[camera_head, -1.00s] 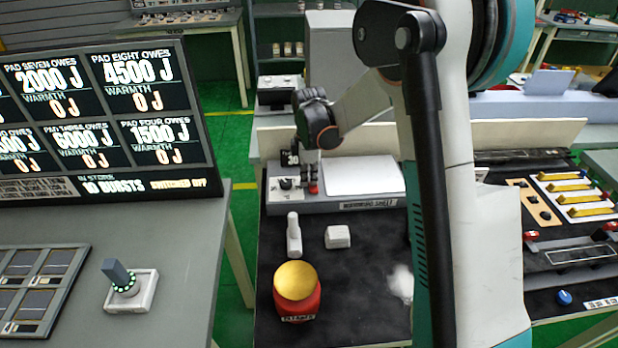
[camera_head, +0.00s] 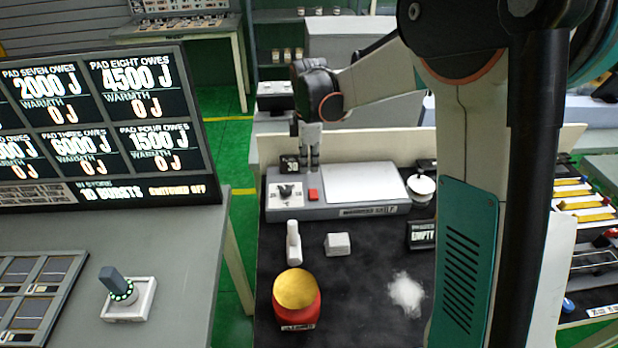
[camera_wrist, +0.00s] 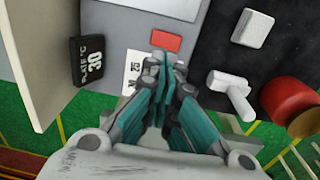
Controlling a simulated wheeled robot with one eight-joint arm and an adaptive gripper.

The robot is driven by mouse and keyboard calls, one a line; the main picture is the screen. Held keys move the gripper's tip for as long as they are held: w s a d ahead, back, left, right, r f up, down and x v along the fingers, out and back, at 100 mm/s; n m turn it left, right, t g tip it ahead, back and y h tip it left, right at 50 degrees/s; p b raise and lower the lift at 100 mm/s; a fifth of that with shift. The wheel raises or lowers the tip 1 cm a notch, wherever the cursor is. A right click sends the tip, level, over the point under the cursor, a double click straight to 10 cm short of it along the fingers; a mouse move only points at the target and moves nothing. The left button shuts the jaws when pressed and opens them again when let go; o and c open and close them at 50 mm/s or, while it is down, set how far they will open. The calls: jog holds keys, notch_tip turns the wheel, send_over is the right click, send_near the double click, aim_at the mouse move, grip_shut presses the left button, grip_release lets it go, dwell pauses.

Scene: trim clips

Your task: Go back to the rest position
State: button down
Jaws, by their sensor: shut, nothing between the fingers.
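My gripper (camera_head: 309,160) is shut and empty. In the head view it hangs above the grey warming shelf unit (camera_head: 390,209), over its back left part, close to the red button (camera_head: 313,195) and the dial (camera_head: 286,192). In the wrist view my gripper (camera_wrist: 170,78) points toward the red button (camera_wrist: 166,41), and its fingers hide the dial. The small black sign reading 30 (camera_head: 290,165) stands just left of the gripper. My arm reaches in from the right and hides part of the bench.
On the black bench are a white handled tool (camera_head: 293,243), a white block (camera_head: 338,244), a red pot with a yellow top (camera_head: 296,300) and a white fluffy patch (camera_head: 406,294). A screen (camera_head: 110,120) and a joystick (camera_head: 126,293) stand on the left table.

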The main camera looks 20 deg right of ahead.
jog(key=s+r+m+t, duration=0.3)
jog(key=s+r+m, duration=0.4)
jog(key=s+r, duration=0.5)
jog(key=s+d+f+m+t+b, duration=0.1)
jog(key=s+f+m+t, duration=0.2)
jog(key=s+m, duration=0.5)
jog(key=s+f, duration=0.1)
jog(key=s, duration=0.6)
jog(key=shift+d+m+t, duration=0.15)
jog(key=shift+m+t, duration=0.25)
